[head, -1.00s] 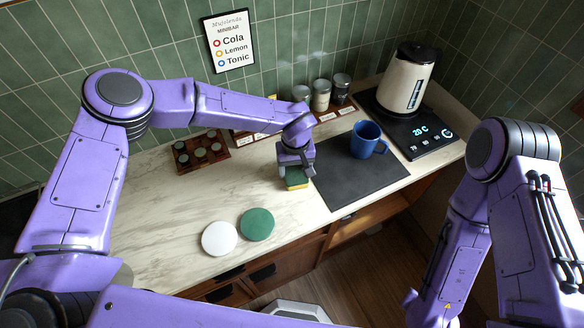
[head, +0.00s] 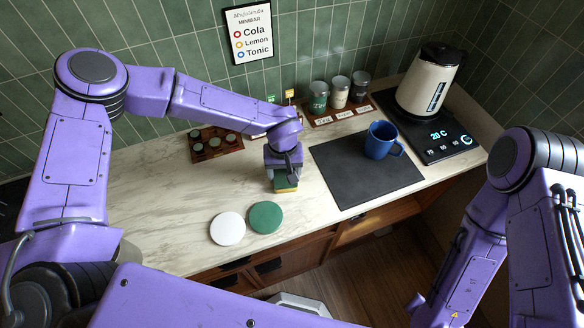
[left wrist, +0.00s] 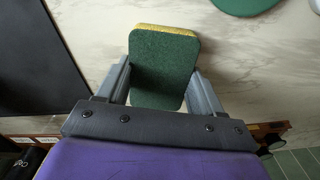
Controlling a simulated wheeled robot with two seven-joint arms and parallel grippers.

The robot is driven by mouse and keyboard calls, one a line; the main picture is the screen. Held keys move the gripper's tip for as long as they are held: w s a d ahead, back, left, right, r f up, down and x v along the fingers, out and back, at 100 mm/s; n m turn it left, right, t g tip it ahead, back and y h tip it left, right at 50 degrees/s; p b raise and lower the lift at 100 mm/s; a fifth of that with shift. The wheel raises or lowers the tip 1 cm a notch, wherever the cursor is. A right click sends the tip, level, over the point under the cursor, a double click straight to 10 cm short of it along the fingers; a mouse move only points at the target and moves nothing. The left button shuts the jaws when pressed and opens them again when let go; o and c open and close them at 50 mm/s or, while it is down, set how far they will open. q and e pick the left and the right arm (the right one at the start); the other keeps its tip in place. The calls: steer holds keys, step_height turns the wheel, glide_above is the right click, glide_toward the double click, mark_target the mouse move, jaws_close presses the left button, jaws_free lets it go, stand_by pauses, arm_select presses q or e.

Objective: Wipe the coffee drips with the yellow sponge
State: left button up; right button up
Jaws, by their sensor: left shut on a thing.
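The yellow sponge (head: 285,189) has a green scouring side facing up and yellow below. My left gripper (head: 284,178) points down and is shut on the sponge, at the counter left of the black mat. In the left wrist view the sponge (left wrist: 163,68) sits between both fingers of the gripper (left wrist: 165,85). I cannot tell whether its underside touches the counter. No coffee drips can be made out; the arm and sponge may hide them. My right arm (head: 470,240) shows at the right; its gripper is out of view.
A blue mug (head: 380,140) stands on the black mat (head: 350,178). A kettle (head: 428,82) stands at the back right. White (head: 228,229) and green (head: 265,217) discs lie at the front edge. A wooden tray (head: 216,148) and several canisters (head: 339,92) stand behind.

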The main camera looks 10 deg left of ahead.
arm_select(q)
steer(key=shift+s+a+f, duration=0.1)
steer(key=shift+s+a, duration=0.45)
steer(key=shift+a, duration=0.25)
steer(key=shift+w+r, duration=0.1)
steer(key=shift+r, duration=2.95)
steer(key=shift+d+r, duration=0.1)
steer(key=shift+r, duration=1.45)
steer(key=shift+f, duration=0.1)
